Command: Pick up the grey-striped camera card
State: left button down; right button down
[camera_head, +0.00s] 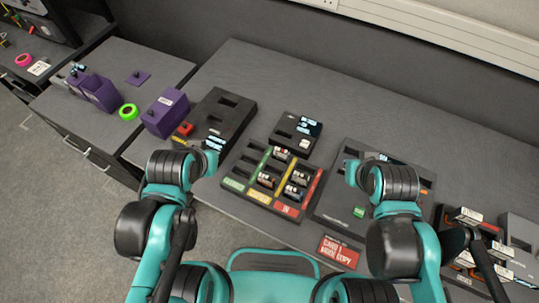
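I cannot make out a grey-striped camera card for certain; at this size no small card shows a clear grey stripe. A dark tray (235,184) with green, yellow and red strips holds several small cylindrical items in its slots. My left gripper (210,160) is at the tray's left side, above the table. My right gripper (351,173) is over the right panel's left edge. Their fingers are too small to read.
A black slotted panel (238,100) and a small device with a lit screen (308,126) stand behind the tray. A red sign (338,252) lies at the front. Purple boxes (165,112) are left; a crowded rack (465,216) is right. The table's back is clear.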

aim_at(278, 154)
jog(key=k+j+u, duration=0.1)
jog(key=j+u, duration=0.15)
jog(key=u, duration=0.15)
jog(key=j+u, duration=0.25)
jog(key=u, duration=0.2)
jog(key=j+u, duration=0.4)
jog(key=l+z, duration=0.1)
jog(key=z, duration=1.65)
jog(key=i+j+z, duration=0.15)
jog(key=z, duration=0.25)
jog(key=i+j+z, duration=0.15)
jog(key=z, duration=0.25)
jog(key=j, duration=0.1)
